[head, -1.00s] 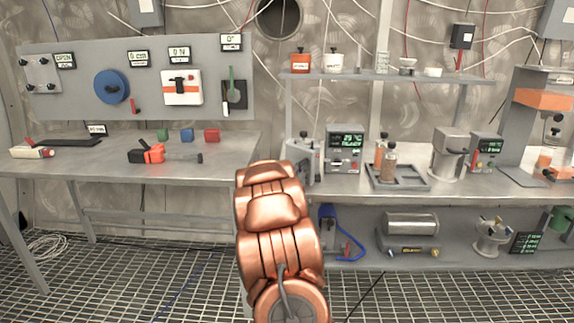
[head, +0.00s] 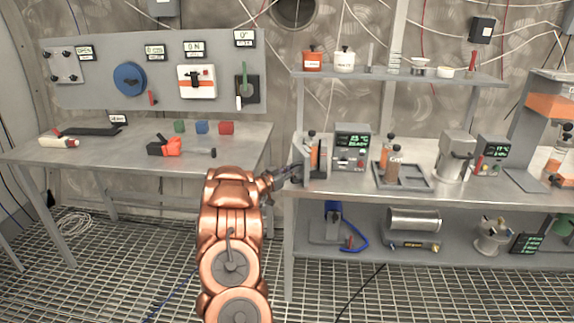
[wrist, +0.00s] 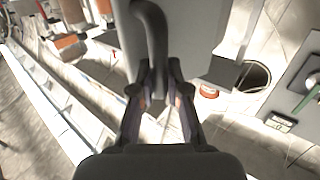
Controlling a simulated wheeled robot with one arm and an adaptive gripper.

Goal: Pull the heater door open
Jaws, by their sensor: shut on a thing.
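The heater (head: 352,150) is a grey box with a green-lit display on the bench. Left of the display, an orange-and-dark bottle (head: 314,156) shows in its bay. The grey door (head: 298,148) appears narrow, almost edge-on, at the bay's left side, and seems swung out. My gripper (head: 290,174) is at the door's lower left, in front of the bench edge. In the wrist view, my gripper (wrist: 160,88) is shut on the dark curved handle (wrist: 155,35) of the grey door panel (wrist: 190,40). The door's exact angle is hard to tell.
A tray with bottles (head: 403,187) and another instrument (head: 455,160) stand right of the heater. A lower shelf (head: 370,258) carries a blue-hosed device and a cylinder. The left table (head: 120,158) holds tools and small blocks. Open grating floor (head: 130,260) lies in front.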

